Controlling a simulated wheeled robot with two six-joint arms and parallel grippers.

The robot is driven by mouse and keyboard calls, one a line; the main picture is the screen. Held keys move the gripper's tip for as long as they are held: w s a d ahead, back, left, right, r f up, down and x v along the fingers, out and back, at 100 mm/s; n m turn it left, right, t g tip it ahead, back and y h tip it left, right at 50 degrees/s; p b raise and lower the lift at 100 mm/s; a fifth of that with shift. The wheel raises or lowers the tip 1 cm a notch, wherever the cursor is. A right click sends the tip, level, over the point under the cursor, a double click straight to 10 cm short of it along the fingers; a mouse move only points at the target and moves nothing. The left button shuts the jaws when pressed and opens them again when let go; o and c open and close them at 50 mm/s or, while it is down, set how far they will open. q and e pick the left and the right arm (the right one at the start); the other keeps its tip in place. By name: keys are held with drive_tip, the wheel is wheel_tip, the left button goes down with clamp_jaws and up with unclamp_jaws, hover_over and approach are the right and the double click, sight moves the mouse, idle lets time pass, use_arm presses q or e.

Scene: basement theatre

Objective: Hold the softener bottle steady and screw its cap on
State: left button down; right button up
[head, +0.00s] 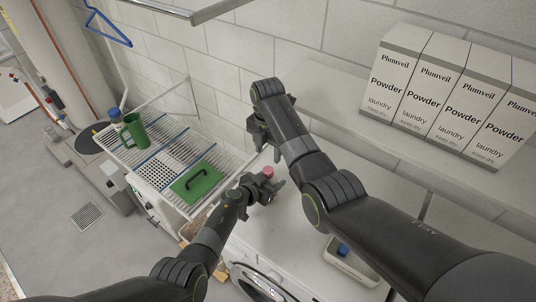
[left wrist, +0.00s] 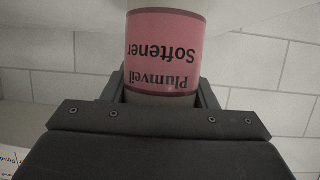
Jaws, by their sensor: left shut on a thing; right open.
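The softener bottle (left wrist: 165,50) shows in the left wrist view with its pink "Plumveil Softener" label upside down. It stands between the fingers of my left gripper (left wrist: 160,95), which is shut on it. In the head view my left gripper (head: 270,184) is over the white machine top, with a small pink piece (head: 268,170) showing at its fingers. I cannot tell whether this piece is the cap or part of the bottle. My right gripper (head: 257,137) is open, farther back near the wall and apart from the bottle. Its fingers are partly hidden by its own arm.
A white wire rack (head: 150,115) at left holds a green jug (head: 133,131) and a green lidded piece (head: 196,184). Several powder boxes (head: 398,75) stand on the shelf at right. A white tray (head: 352,268) with a blue item (head: 343,250) lies at lower right, below my right arm.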

sight(268, 169)
drive_tip(key=shift+r, duration=0.15)
drive_tip(key=shift+f, duration=4)
drive_tip(key=c, duration=1)
drive_tip(key=shift+m, duration=1.4)
drive_tip(key=shift+c, duration=0.2)
